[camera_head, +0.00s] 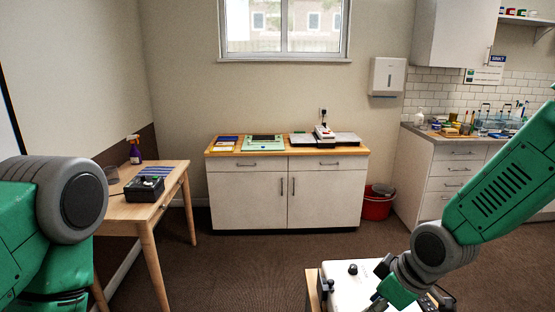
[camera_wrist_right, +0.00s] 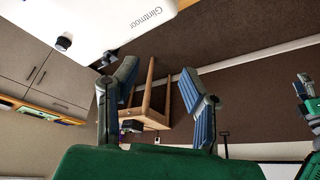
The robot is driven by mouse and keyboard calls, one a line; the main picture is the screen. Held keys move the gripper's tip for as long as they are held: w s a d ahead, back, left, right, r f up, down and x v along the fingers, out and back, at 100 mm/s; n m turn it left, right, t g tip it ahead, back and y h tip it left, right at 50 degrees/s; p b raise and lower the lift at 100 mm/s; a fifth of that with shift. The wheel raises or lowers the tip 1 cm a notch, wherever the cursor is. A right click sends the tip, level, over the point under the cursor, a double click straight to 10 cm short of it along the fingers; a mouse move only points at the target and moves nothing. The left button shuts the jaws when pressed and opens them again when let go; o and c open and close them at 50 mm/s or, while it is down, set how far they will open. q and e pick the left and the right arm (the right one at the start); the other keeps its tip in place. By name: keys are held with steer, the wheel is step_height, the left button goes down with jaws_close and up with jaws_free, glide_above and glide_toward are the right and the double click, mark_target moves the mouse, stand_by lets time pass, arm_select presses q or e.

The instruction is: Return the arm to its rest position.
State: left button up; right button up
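My right arm (camera_head: 500,185) comes in from the right in the head view and reaches down to the front. My right gripper (camera_wrist_right: 155,105) is open in the wrist view, with its two fingers wide apart and nothing between them. In the head view it is only partly seen, beside a white machine (camera_head: 340,285) at the bottom edge. My left arm (camera_head: 70,200) is at the left edge, and its gripper is outside the head view. A green and grey part (camera_wrist_right: 309,95), apparently mine, shows at the right edge of the wrist view; its finger state is unclear.
The white machine, lettered "Glintmoor" in the wrist view (camera_wrist_right: 110,25), stands close to my right gripper. A wooden table (camera_head: 160,205) with a black box (camera_head: 144,188) is at left. A white cabinet (camera_head: 285,195) stands at the back. The floor (camera_head: 250,265) between is clear.

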steer(key=s+d+f+m+g+b, duration=0.1)
steer(key=s+f+m+b, duration=0.15)
steer(key=s+f, duration=0.4)
steer(key=s+d+f+m+h+b, duration=0.1)
steer(key=s+d+f+b, duration=0.15)
steer(key=f, duration=0.65)
steer(key=s+f+m+g+b, duration=0.1)
steer(key=s+f+m+b, duration=0.15)
steer(key=s+f, duration=0.4)
steer(key=s+d+f+m+h+b, duration=0.2)
steer(key=s+d+f+b, duration=0.3)
steer(key=s+f, duration=0.6)
steer(key=shift+s+d+f+m+g+b, duration=0.15)
steer(key=shift+d+m+g+b, duration=0.2)
steer(key=shift+d, duration=0.25)
